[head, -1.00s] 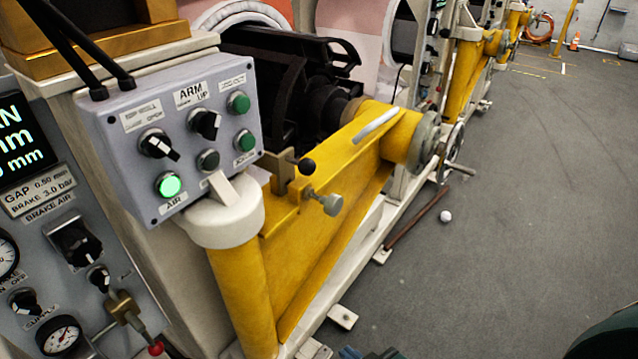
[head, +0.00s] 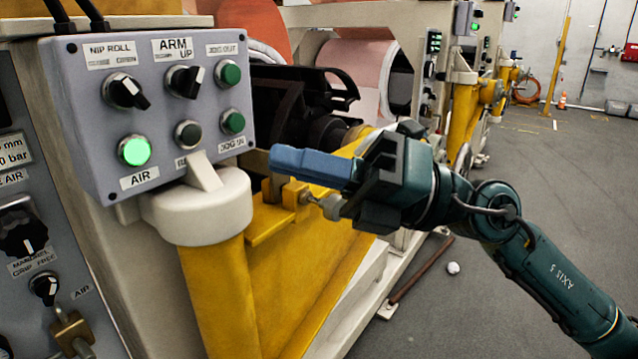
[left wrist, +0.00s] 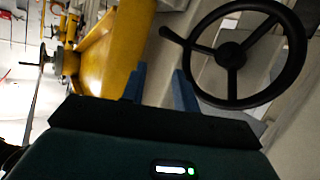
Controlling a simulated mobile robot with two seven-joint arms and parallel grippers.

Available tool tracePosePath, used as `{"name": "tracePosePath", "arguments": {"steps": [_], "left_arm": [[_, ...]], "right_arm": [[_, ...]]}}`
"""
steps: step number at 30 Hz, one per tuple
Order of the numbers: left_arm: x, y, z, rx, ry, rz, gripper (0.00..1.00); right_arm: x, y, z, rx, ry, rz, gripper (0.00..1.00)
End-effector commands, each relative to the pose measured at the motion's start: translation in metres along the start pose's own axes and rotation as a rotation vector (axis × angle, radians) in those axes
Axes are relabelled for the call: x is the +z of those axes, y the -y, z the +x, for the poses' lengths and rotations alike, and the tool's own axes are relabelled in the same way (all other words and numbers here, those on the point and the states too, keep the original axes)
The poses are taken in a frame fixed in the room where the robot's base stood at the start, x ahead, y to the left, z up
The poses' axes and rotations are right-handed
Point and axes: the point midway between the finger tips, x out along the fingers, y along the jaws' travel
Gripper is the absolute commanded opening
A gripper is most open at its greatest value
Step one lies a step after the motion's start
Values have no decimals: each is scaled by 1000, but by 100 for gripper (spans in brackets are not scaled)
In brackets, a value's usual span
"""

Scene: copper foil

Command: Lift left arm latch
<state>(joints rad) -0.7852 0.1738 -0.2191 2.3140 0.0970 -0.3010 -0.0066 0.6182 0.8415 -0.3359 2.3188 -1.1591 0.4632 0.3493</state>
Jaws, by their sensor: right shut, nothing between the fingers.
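The yellow left arm (head: 290,285) of the machine carries a small brass latch bracket (head: 297,192). The latch's black ball knob is hidden behind my right gripper (head: 282,161). That gripper reaches in from the right, its blue fingers shut with nothing between them, pointing left just above and in front of the latch. I cannot tell whether they touch it. A metal clamp knob (head: 327,206) shows just under the fingers. My left gripper (left wrist: 160,80) shows only in the left wrist view, its blue fingers apart and empty, near a black handwheel (left wrist: 232,52).
A grey control box (head: 160,110) with a lit green AIR button stands left of the latch, on a white-capped yellow post (head: 205,205). A gauge panel is at far left.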

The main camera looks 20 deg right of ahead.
Motion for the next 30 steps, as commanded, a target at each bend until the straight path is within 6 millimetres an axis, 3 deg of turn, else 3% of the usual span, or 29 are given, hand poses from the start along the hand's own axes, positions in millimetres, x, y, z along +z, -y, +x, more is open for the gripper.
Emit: {"name": "tracePosePath", "arguments": {"steps": [3,6,12,18,26,30], "left_arm": [[1,0,0,1,-3,-1,30],[2,0,0,1,-4,-2,30],[2,0,0,1,-6,-2,30],[2,0,0,1,-7,-2,30],[1,0,0,1,-6,-2,30],[1,0,0,2,-3,-3,30]], "right_arm": [[-2,18,-15,-285,-235,-288,0],[14,35,-42,-530,-337,-445,0],[49,46,-87,-848,-388,-578,0],[56,47,-96,-909,-392,-594,0],[55,49,-94,-903,-393,-592,0],[53,60,-86,-900,-395,-590,0]]}}
